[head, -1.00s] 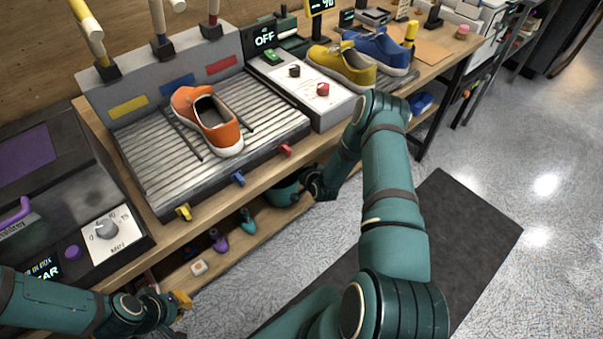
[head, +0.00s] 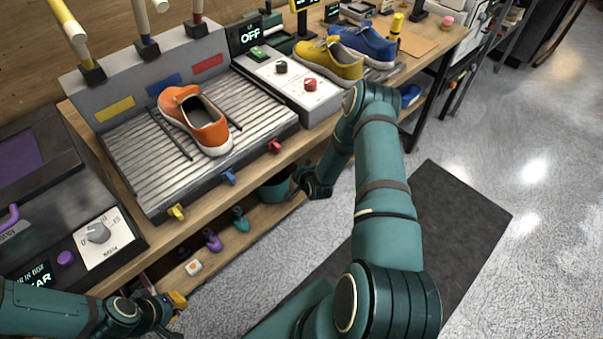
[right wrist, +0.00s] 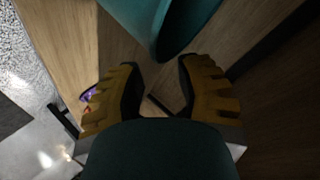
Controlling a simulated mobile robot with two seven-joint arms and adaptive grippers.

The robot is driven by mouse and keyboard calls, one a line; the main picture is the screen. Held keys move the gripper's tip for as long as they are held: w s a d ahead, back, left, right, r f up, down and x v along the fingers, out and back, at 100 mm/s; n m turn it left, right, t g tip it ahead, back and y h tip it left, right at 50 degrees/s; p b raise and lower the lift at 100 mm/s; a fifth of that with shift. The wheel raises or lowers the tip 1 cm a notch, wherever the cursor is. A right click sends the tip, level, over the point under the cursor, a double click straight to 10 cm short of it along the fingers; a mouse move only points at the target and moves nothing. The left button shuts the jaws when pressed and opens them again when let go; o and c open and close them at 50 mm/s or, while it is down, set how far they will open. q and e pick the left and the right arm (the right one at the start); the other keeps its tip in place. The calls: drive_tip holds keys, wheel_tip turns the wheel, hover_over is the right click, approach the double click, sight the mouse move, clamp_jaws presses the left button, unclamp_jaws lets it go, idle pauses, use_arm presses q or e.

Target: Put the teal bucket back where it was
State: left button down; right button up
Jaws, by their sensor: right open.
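The teal bucket (head: 273,189) stands on the lower wooden shelf under the bench, partly hidden by the bench edge. In the right wrist view the bucket (right wrist: 172,22) shows at the top, just beyond the fingertips. My right gripper (head: 312,181) is beside the bucket, on its right in the head view. In the right wrist view the right gripper (right wrist: 158,75) has its brown fingers spread apart with nothing between them. My left gripper (head: 172,303) is at the lower left, near the shelf's front; its fingers are too unclear to judge.
Purple (head: 212,240) and teal (head: 240,219) small items stand on the lower shelf left of the bucket. Above is a grooved tray (head: 140,175) with an orange sneaker (head: 205,128). Yellow (head: 335,65) and blue (head: 367,48) sneakers are farther along. A dark mat (head: 455,215) lies on the floor.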

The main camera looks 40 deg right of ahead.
drive_tip(key=p+v, duration=0.2)
drive_tip(key=v, duration=0.8)
drive_tip(key=a+r+n+g+y, duration=0.2)
drive_tip(key=a+n+g+y, duration=0.25)
drive_tip(key=a, duration=1.05)
drive_tip(key=s+a+r+n+g+y, duration=0.1)
drive_tip(key=s+a+r+n+g, duration=0.1)
drive_tip(key=s+a, duration=0.4)
drive_tip(key=s+a+r+n+g, duration=0.3)
drive_tip(key=s+a+n, duration=0.1)
drive_tip(key=s+a, duration=0.3)
drive_tip(key=shift+a+n+y, duration=0.35)
drive_tip(key=shift+a, duration=0.4)
drive_tip(key=shift+w+g, duration=0.1)
drive_tip(key=shift+g, duration=0.15)
